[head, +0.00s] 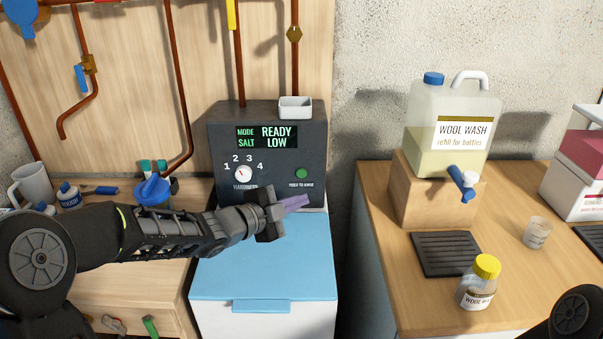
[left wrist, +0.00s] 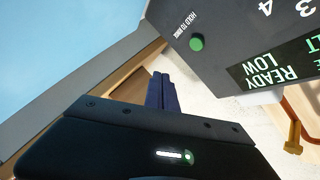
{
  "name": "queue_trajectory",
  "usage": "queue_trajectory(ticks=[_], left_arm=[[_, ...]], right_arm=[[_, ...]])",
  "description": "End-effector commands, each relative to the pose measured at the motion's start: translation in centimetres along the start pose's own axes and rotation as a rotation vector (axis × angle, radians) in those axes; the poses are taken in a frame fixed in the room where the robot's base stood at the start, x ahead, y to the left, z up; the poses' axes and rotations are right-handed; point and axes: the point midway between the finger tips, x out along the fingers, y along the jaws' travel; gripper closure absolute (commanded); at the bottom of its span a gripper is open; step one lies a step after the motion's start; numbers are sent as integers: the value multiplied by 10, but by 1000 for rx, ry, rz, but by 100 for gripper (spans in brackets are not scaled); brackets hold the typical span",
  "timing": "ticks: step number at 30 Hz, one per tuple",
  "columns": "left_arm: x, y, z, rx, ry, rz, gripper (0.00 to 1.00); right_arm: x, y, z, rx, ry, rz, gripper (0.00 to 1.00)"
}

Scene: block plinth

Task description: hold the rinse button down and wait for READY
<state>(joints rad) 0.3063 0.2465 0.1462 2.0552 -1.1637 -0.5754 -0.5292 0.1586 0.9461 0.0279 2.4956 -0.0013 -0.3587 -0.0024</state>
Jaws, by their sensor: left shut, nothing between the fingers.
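The dark grey control box (head: 220,150) stands against the wooden panel. Its display (head: 267,137) reads MODE READY and SALT LOW in green. The green rinse button (head: 301,173) is at the lower right of its face, under it the words HOLD TO RINSE; it also shows in the left wrist view (left wrist: 197,43). My left gripper (head: 304,200) is shut and empty, its purple fingers just below the button and apart from it in the picture. In the left wrist view the fingers (left wrist: 161,92) show clear of the button. My right gripper is not in view.
A blue-lidded white chest (head: 265,262) sits below the box. A hardness dial (head: 243,174) is left of the button. Copper pipes (head: 179,90) run above.

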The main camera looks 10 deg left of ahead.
Motion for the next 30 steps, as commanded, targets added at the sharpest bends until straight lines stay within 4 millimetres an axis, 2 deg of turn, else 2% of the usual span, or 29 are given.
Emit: queue_trajectory(ticks=[16,30], left_arm=[[45,-35,33,-1,-1,0,100],[52,-38,39,-1,-1,0,100]], right_arm=[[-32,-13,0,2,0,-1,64],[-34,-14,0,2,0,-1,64]])
